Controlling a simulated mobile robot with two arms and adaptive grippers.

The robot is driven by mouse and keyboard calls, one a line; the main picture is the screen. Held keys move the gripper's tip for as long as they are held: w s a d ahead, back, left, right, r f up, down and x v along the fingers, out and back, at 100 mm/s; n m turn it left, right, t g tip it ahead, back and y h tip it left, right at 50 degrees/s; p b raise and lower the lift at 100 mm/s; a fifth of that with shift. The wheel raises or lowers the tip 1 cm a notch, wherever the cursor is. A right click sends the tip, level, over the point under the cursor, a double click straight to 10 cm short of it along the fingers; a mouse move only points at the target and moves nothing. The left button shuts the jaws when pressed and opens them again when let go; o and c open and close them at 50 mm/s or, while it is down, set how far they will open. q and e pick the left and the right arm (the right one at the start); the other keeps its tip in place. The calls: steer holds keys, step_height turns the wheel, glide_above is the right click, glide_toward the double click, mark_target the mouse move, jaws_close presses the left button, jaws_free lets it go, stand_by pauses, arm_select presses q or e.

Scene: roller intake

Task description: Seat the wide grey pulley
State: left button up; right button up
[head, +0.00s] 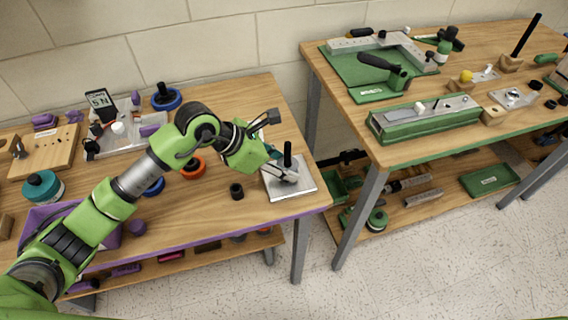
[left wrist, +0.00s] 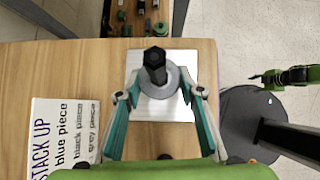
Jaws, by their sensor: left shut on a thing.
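The wide grey pulley (left wrist: 177,84) is a flat grey disc around a black upright post (left wrist: 154,62) with a hexagonal top. The post (head: 287,155) stands on a square silvery plate (head: 301,189) at the table's right end. My left gripper (left wrist: 159,84) is shut on the pulley, with a teal finger at each side of the disc. In the head view the left gripper (head: 281,166) is low over the plate and partly hides the pulley. I cannot tell whether the pulley touches the plate. A green and dark part, apparently my right gripper (left wrist: 270,78), shows at the right of the wrist view.
A small black cylinder (head: 236,191) stands left of the plate. An orange ring (head: 193,167) and a blue ring (head: 154,187) lie farther left. A white "STACK UP" card (left wrist: 63,138) is on the table. A second table (head: 470,140) with green fixtures stands at right, across a gap.

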arm_select(q)
steer(key=shift+f, duration=0.3)
steer(key=o, duration=0.8)
steer(key=shift+r, duration=0.1)
steer(key=shift+r+p, duration=0.55)
steer(key=shift+r, duration=0.9)
steer(key=o, duration=0.5)
